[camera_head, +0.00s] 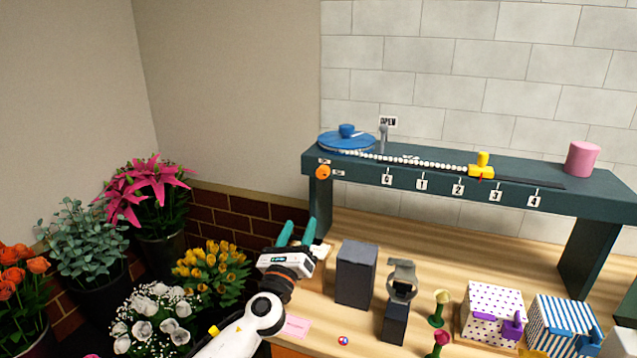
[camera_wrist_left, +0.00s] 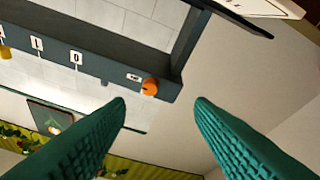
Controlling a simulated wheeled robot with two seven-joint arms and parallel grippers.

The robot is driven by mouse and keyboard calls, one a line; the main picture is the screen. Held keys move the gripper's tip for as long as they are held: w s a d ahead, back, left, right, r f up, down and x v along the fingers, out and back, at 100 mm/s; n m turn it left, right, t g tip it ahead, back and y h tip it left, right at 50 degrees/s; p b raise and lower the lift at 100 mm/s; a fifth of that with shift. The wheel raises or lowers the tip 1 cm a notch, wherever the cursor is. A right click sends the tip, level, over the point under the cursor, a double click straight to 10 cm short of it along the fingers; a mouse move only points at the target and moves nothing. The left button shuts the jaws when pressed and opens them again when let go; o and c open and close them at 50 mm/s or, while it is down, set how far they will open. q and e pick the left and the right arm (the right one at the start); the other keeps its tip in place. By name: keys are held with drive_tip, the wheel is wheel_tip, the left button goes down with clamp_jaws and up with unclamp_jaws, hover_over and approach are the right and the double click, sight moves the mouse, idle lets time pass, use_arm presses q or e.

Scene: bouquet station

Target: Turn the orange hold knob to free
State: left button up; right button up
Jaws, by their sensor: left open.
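The orange hold knob (camera_head: 323,172) is on the front face of the dark shelf, at its left end, below the blue round lid. Small labels sit beside it, too small to read. In the left wrist view the orange knob (camera_wrist_left: 150,87) shows beyond the fingertips, apart from them and between their directions. My left gripper (camera_head: 298,232) is open and empty, below and a little left of the knob in the head view. Its two teal fingers (camera_wrist_left: 160,105) are spread wide in the wrist view. My right gripper is not in view.
The dark shelf (camera_head: 440,180) carries a blue lid (camera_head: 346,140), a bead string, a yellow slider (camera_head: 481,165) and a pink cylinder (camera_head: 582,158). Below stand a dark box (camera_head: 356,274), a watch stand (camera_head: 399,300) and gift boxes (camera_head: 491,313). Potted flowers (camera_head: 150,200) crowd the left.

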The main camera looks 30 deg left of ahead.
sight(321, 176)
use_arm(q)
drive_tip(key=r+m, duration=0.1)
drive_tip(key=w+r+m+t+h, duration=0.1)
drive_tip(key=m, duration=0.1)
drive_tip(key=shift+w+a, duration=0.1)
drive_tip(key=shift+w, duration=0.1)
drive_tip(key=p+x, duration=0.1)
drive_tip(key=x, duration=1)
drive_tip(key=shift+w, duration=0.35)
drive_tip(key=c, duration=1)
